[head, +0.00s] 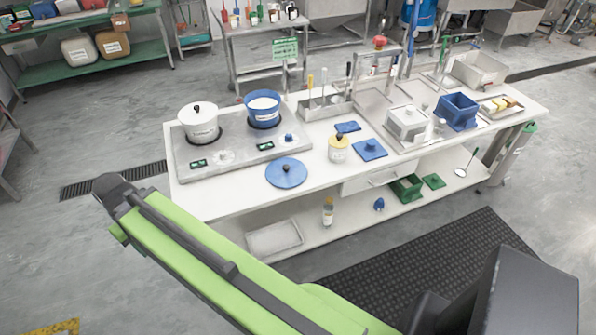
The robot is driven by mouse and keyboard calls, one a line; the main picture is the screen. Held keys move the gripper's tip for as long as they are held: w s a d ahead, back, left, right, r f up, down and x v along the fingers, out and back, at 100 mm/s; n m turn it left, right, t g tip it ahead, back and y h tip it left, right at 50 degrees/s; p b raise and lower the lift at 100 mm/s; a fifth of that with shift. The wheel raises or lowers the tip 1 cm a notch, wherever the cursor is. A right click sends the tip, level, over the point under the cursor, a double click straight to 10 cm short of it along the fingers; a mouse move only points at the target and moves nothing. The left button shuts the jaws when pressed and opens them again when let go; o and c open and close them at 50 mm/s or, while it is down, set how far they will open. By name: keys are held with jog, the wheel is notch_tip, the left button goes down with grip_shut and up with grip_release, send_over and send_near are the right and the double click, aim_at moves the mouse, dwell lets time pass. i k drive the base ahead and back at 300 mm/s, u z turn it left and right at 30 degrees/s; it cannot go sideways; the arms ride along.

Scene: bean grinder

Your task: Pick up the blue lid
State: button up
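A round blue lid (276,178) with a dark knob lies flat on the white table (217,205), near its front edge. A square blue lid (359,154) with a blue knob lies farther right on the same table. A blue pot (263,120), uncovered with white contents, stands on the grey hob behind the round lid. My green arm crosses the lower left and centre, in front of the table and apart from both lids. I cannot make out my gripper's fingers in this view.
A white lidded pot (198,134) stands on the hob (235,148). A cream jar with a yellow lid (338,155) stands between the two blue lids. A grey container (404,128) and a blue box (456,112) are farther right. The lower shelf holds a tray (273,238).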

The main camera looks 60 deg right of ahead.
aim_at(285, 173)
jog(key=u, duration=0.05)
jog(key=i, duration=1)
jog(key=z, duration=0.1)
